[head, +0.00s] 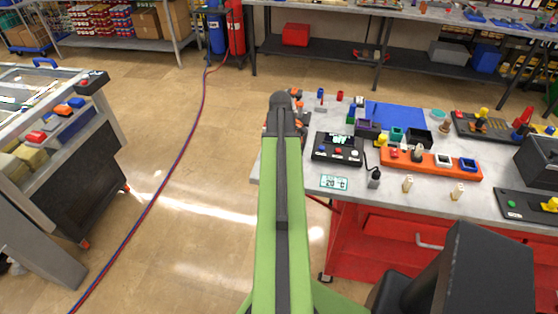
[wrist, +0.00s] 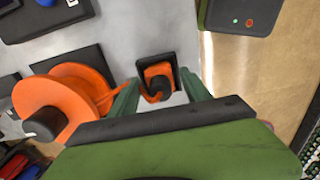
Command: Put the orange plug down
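The orange plug (wrist: 158,87) shows in the wrist view, between my gripper's two green fingers. It is at a small black square holder (wrist: 141,65) with an orange inside. An orange cable runs from it to an orange reel (wrist: 60,110) at the left. My gripper (wrist: 160,84) has its fingertips apart on either side of the plug and holder, with grey table showing between the right finger and the plug. Whether the plug is fully in the holder is unclear. In the head view my arm hides the gripper and plug; only orange bits show past its end.
The grey workbench (head: 350,203) carries a black meter box (head: 338,148), an orange block with sockets (head: 430,163) and several small parts. Floor (head: 190,180) left of the bench is clear except for a hose.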

